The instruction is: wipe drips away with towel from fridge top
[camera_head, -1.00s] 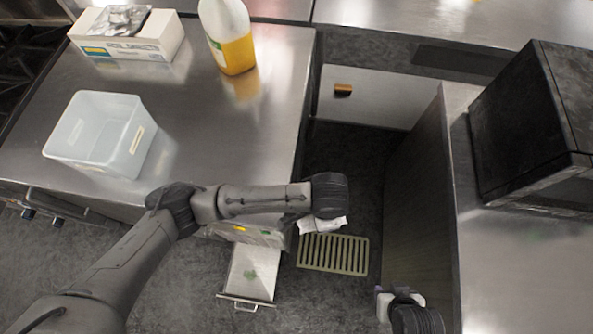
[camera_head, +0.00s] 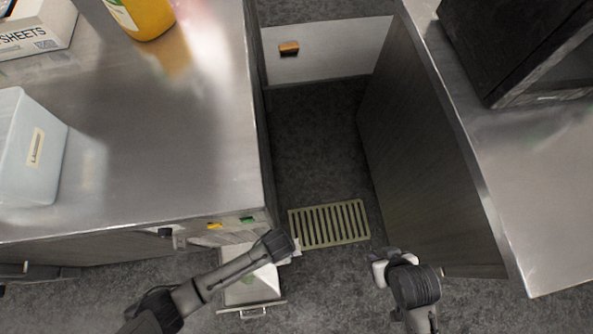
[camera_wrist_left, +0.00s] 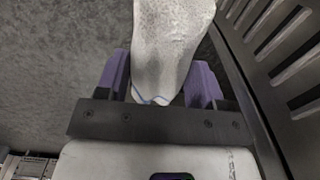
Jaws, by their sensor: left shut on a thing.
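My left gripper (camera_head: 288,247) is beside the front right corner of the left steel counter. In the left wrist view its purple fingers (camera_wrist_left: 160,85) are shut on a whitish towel (camera_wrist_left: 172,40) with a blue edge line. In the head view only a small white bit of the towel (camera_head: 296,247) shows by the gripper. I cannot tell which steel surface is the fridge top, and no drips can be made out clearly. My right gripper (camera_head: 379,269) is low in the aisle, apart from the right counter; its jaws cannot be read.
The left steel counter (camera_head: 170,150) carries a clear bin (camera_head: 30,150), a box (camera_head: 35,30) and a juice bottle (camera_head: 150,20). An open drawer (camera_head: 248,290) juts out below its front. A floor grate (camera_head: 330,224) lies in the aisle. A black appliance (camera_head: 510,45) stands on the right counter (camera_head: 545,160).

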